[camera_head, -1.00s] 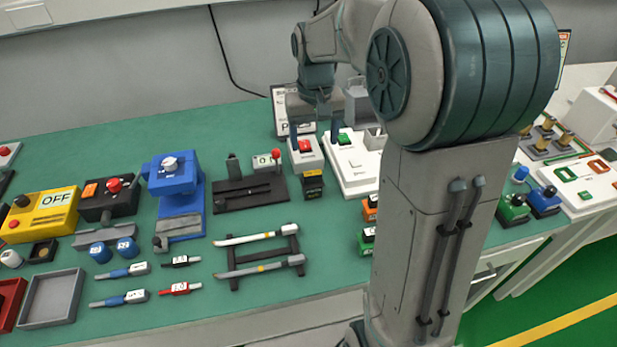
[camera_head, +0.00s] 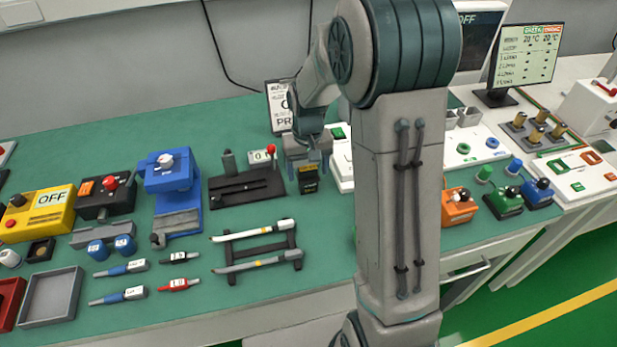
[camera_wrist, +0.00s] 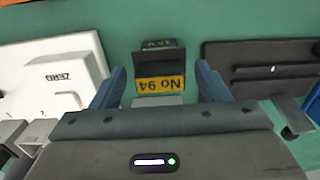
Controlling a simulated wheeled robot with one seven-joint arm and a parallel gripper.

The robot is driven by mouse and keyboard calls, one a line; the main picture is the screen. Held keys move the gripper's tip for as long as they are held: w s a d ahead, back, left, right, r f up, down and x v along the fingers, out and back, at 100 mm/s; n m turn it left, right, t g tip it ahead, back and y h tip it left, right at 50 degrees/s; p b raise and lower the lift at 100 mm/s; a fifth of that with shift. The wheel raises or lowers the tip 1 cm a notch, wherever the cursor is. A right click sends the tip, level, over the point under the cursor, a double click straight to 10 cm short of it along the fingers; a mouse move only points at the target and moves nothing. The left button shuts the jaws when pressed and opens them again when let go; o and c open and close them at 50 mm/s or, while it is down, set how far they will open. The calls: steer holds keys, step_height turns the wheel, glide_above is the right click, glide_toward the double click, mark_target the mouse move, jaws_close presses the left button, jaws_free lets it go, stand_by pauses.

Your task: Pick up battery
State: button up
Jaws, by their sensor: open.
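The battery (camera_head: 308,182) is a small black block with a yellow label, standing on the green table top. In the wrist view the battery (camera_wrist: 160,58) shows its label upside down, reading "No 94". My gripper (camera_head: 308,162) is open just above and around the battery's upper end in the head view. In the wrist view the two blue fingers of my gripper (camera_wrist: 160,88) lie to either side of the battery with gaps; nothing is held. How far down the fingers reach beside it is unclear.
A black slotted device (camera_head: 246,187) with a red knob stands left of the battery. A white panel (camera_wrist: 55,85) lies on its other side. A black rack (camera_head: 258,252) with two pen-like tools lies in front. My arm hides part of the table to the right.

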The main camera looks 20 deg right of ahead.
steer(key=shift+f, duration=0.95)
steer(key=c, duration=0.7)
steer(key=shift+r, duration=0.15)
steer(key=shift+w+r, duration=0.1)
steer(key=shift+r, duration=0.6)
steer(key=r, duration=0.3)
steer(key=shift+s+b, duration=0.3)
steer(key=shift+b, duration=0.1)
steer(key=shift+s+d+r+b, duration=0.25)
steer(key=shift+s+r, duration=0.8)
steer(key=shift+s, duration=0.85)
steer(key=shift+s+d+r+b, duration=0.25)
steer(key=shift+s+r, duration=0.85)
steer(key=shift+s, duration=0.75)
steer(key=shift+s+d+r+b, duration=0.15)
steer(key=shift+s+d+r, duration=0.2)
steer(key=shift+s+r, duration=1.15)
